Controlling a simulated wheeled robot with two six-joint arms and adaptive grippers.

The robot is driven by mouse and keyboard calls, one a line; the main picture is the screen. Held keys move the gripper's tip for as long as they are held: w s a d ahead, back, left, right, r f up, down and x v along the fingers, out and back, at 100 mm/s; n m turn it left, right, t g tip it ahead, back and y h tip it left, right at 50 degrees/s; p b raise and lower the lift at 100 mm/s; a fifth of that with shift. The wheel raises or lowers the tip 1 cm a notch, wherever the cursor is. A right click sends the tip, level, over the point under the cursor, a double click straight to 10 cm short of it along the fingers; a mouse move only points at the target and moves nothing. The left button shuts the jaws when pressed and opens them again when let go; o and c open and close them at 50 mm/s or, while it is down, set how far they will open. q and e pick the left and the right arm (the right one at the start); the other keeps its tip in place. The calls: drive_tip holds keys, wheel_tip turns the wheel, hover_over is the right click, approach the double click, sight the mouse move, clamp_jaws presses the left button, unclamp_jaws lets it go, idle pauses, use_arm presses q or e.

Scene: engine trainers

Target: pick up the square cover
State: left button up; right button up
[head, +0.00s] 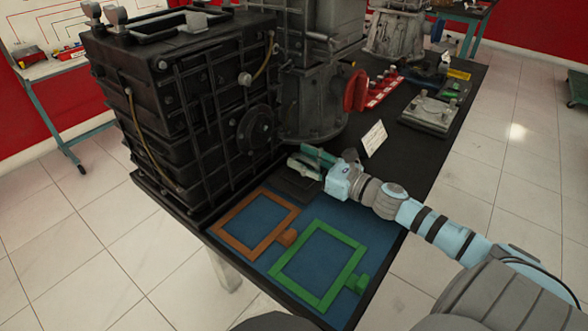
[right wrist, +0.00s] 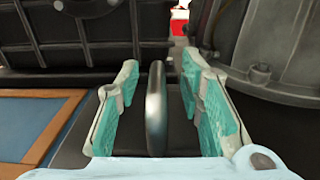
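The square cover (head: 293,187) looks like a dark flat plate lying on the table beside the big black engine block. In the right wrist view its upright grey ring handle (right wrist: 157,110) stands between my fingers. My right gripper (head: 309,163) is open over the cover; it also shows in the right wrist view (right wrist: 160,100), with teal finger pads on both sides of the handle and a gap on each side. The gripper hides part of the cover in the head view. My left gripper is not in view.
The black engine block (head: 190,110) stands close behind and left of the cover. An orange frame (head: 231,240) and a green frame (head: 285,275) lie on blue in front. A white sign (head: 374,138) and a metal plate part (head: 428,114) are farther right.

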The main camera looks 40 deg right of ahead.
drive_tip(key=shift+s+r, duration=0.2)
drive_tip(key=shift+s, duration=0.2)
drive_tip(key=c, duration=0.4)
drive_tip(key=shift+w, duration=0.1)
clamp_jaws()
